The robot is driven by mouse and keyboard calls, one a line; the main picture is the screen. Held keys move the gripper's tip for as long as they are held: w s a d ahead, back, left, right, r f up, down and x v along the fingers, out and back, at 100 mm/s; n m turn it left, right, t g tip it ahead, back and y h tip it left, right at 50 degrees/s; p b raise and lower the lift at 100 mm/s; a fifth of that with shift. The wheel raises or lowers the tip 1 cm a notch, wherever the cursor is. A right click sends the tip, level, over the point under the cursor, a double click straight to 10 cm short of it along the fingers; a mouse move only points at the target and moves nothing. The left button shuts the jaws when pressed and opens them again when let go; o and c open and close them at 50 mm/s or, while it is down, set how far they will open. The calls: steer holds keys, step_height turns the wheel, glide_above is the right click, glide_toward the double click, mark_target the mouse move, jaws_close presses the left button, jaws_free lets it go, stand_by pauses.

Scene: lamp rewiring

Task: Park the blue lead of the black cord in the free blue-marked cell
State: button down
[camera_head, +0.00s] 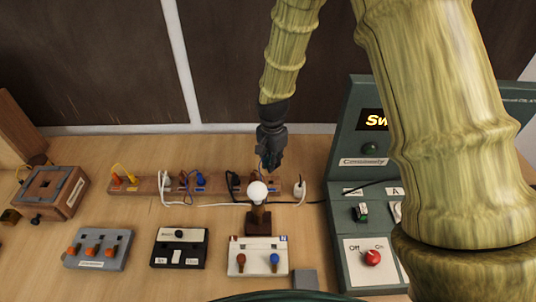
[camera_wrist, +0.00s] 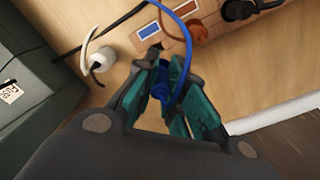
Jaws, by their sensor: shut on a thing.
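My gripper (camera_head: 268,162) hangs over the right end of the wooden strip (camera_head: 149,186). In the wrist view my gripper (camera_wrist: 163,92) is shut on the blue end of the blue lead (camera_wrist: 187,62), whose wire loops up and away. The strip's end (camera_wrist: 172,42) shows just beyond the fingertips, with a blue mark (camera_wrist: 149,31) beside a brown-marked spot. A brown plug (camera_wrist: 197,32) sits there, and a black cord (camera_wrist: 120,20) runs past on the left. The fingers hide the tip of the lead; I cannot tell whether it touches the strip.
A white plug (camera_head: 299,188) stands right of the strip and also shows in the wrist view (camera_wrist: 102,58). A white bulb (camera_head: 257,191) stands in front of the strip. A green cabinet (camera_head: 345,140) stands at right. Switch boxes, one white (camera_head: 258,262), fill the front.

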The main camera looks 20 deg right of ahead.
mark_target(271, 177)
steer(key=shift+s+a+f+b, duration=0.15)
steer(key=shift+s+b, duration=0.3)
steer(key=shift+s, duration=0.45)
steer(key=f, duration=0.1)
steer(key=w+f+b, duration=0.1)
steer(key=shift+w+f, duration=0.3)
steer(key=shift+f, duration=0.2)
steer(key=shift+s+f+b, duration=0.2)
steer(key=shift+s+b, duration=0.25)
steer(key=shift+b, duration=0.1)
steer(key=shift+w+f, duration=0.25)
steer(key=shift+f, duration=0.65)
steer(key=shift+s+f+b, duration=0.1)
steer(key=shift+s+b, duration=0.05)
steer(key=shift+b, duration=0.2)
steer(key=shift+f, duration=0.1)
steer(key=shift+f, duration=0.5)
